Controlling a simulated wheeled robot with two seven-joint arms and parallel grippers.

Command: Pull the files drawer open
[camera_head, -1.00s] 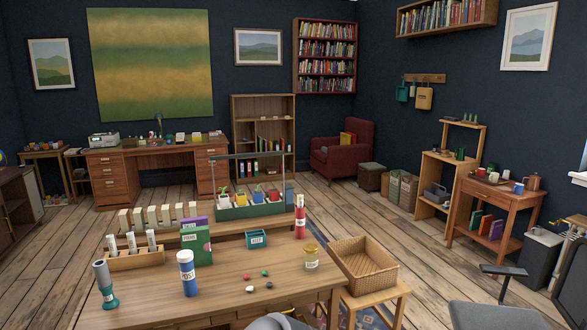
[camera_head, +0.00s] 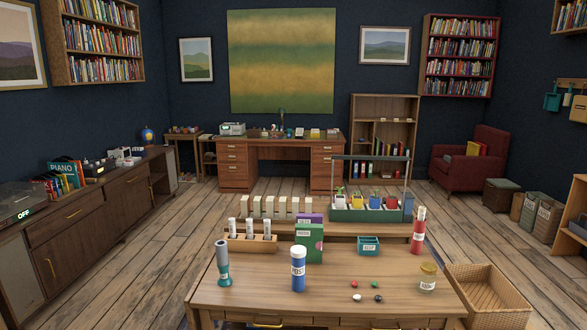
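No drawer in view carries a label that I can read as files, so I cannot tell which one is the files drawer. The near wooden table (camera_head: 330,290) has shut drawer fronts under its front edge, cut off by the picture's bottom. One drawer handle (camera_head: 268,323) is yellow. The far desk (camera_head: 280,142) has a shut left drawer stack (camera_head: 236,166) and more drawers on its right (camera_head: 326,166). The long dark cabinet (camera_head: 95,212) at the left also has a drawer front and doors, all shut. Neither of my grippers is in view.
The near table holds a blue tube (camera_head: 298,268), a teal-based cylinder (camera_head: 223,265), a green box (camera_head: 309,243), a red bottle (camera_head: 418,232) and a jar (camera_head: 428,277). A wicker basket (camera_head: 490,290) stands at its right. Wooden floor (camera_head: 140,262) is clear between cabinet and table.

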